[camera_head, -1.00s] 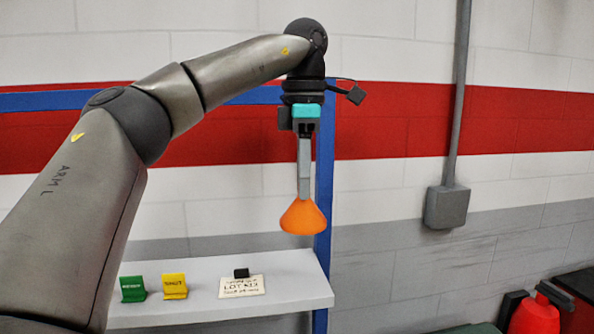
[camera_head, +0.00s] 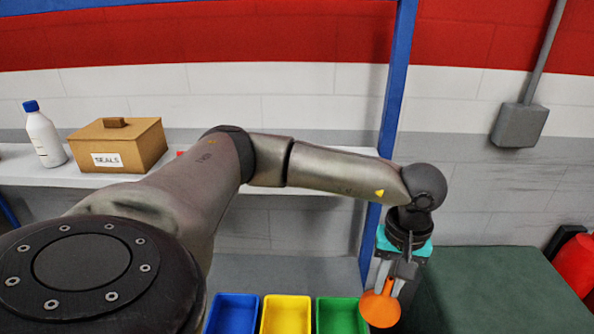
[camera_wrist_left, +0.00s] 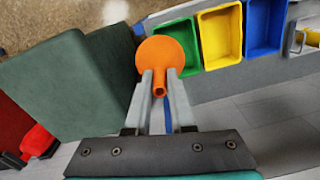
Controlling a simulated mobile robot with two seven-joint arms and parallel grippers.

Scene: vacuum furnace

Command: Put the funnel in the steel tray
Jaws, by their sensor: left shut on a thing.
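The orange funnel (camera_head: 380,305) is held by my left gripper (camera_head: 388,284), whose fingers are shut on its narrow spout. The left wrist view shows the round wide mouth of the funnel (camera_wrist_left: 165,62) beyond the fingertips (camera_wrist_left: 160,85) of the left gripper. In the head view the funnel hangs just right of the green bin, in front of a green block-like surface. My right gripper is not in view. I cannot make out a steel tray for certain; a grey item (camera_wrist_left: 308,38) at the right edge of the wrist view is cut off.
Blue (camera_head: 232,314), yellow (camera_head: 286,314) and green (camera_head: 342,316) bins stand in a row at the bottom. A SEALS box (camera_head: 118,146) and a white bottle (camera_head: 45,136) stand on the shelf. A blue post (camera_head: 398,80) rises close behind my left gripper. A green-topped block (camera_head: 490,290) is at right.

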